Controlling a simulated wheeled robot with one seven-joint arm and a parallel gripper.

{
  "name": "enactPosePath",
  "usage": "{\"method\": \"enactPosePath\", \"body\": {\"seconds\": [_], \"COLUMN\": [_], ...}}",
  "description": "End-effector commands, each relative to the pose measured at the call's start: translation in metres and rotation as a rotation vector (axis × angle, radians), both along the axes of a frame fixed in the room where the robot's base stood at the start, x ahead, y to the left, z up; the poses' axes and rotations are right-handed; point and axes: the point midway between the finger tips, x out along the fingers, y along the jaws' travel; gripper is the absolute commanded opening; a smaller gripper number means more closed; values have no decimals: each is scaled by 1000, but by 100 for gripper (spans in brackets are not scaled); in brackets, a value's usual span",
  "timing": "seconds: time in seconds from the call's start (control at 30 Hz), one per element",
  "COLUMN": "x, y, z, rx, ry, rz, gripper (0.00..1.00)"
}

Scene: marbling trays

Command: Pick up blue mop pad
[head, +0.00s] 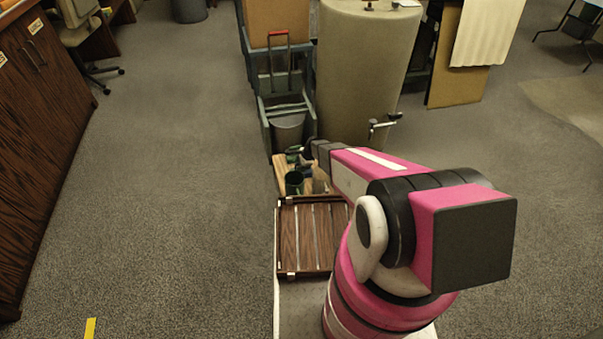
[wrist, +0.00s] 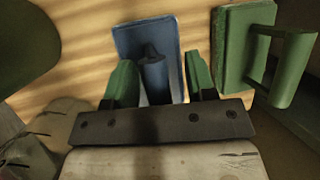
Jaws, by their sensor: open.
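The blue mop pad (wrist: 134,38) lies on a light striped wooden surface (wrist: 75,20) in the wrist view. It has a flat blue plate and an upright blue handle (wrist: 153,75). My gripper (wrist: 158,64) is open, with one green-tipped finger on each side of the handle. A gap shows between each finger and the handle. In the head view my gripper (head: 303,161) is over a wooden board behind the slatted tray; I cannot make out the blue pad there.
A green pad with a green handle (wrist: 295,68) lies close to the right of my gripper. A dark green round object (wrist: 22,40) is at upper left. A slatted brown tray (head: 288,235), a grey bucket cart (head: 268,110) and a large tan tank (head: 362,70) stand nearby.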

Motion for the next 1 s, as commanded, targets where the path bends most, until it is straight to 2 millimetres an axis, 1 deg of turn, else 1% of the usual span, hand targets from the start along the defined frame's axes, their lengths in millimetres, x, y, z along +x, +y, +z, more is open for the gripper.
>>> {"method": "enactPosePath", "body": {"seconds": [0.03, 0.07, 0.1, 0.13, 0.17, 0.5, 0.67, 0.77, 1.0], "x": [0, 0, 0, 0, 0, 0, -1, -1, -2], "y": [0, 0, 0, 0, 0, 0, 0, 0, -1], "z": [0, 0, 0, 0, 0, 1, 9, 21, 65], "rx": [0, 0, 0, 0, 0, 0, 1, 1, 0], "ry": [0, 0, 0, 0, 0, 0, 0, 0, -1], "rz": [0, 0, 0, 0, 0, 0, 0, 1, 1], "gripper": [51, 41, 28, 18, 11, 11, 11, 11, 11]}}
